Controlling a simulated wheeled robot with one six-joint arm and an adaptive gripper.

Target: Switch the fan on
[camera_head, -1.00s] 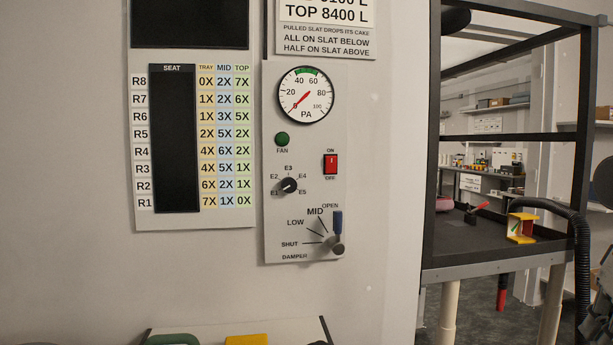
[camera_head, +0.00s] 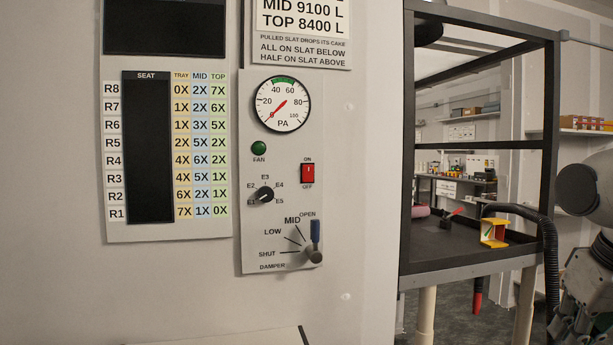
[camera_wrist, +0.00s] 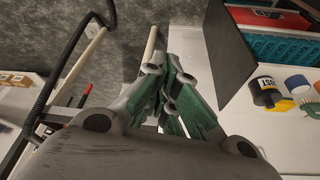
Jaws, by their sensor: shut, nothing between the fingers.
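The red fan switch (camera_head: 307,174) is a rocker on the grey control panel (camera_head: 250,225), with ON printed above it and OFF below. The round green FAN lamp (camera_head: 259,148) is left of the switch and looks dark green. The needle of the PA gauge (camera_head: 282,104) points to the low end near 0. My gripper (camera_wrist: 172,125) shows in the wrist view, its green-padded fingers together and empty. It is away from the switch, which the wrist view does not show.
A selector knob (camera_head: 265,195) and a damper lever (camera_head: 315,240) sit below the switch. A dark-framed hood (camera_head: 480,260) with a black hose (camera_head: 548,250) stands right of the panel. The wrist view shows a teal basket (camera_wrist: 270,50) and a black jar (camera_wrist: 266,92) on a white surface.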

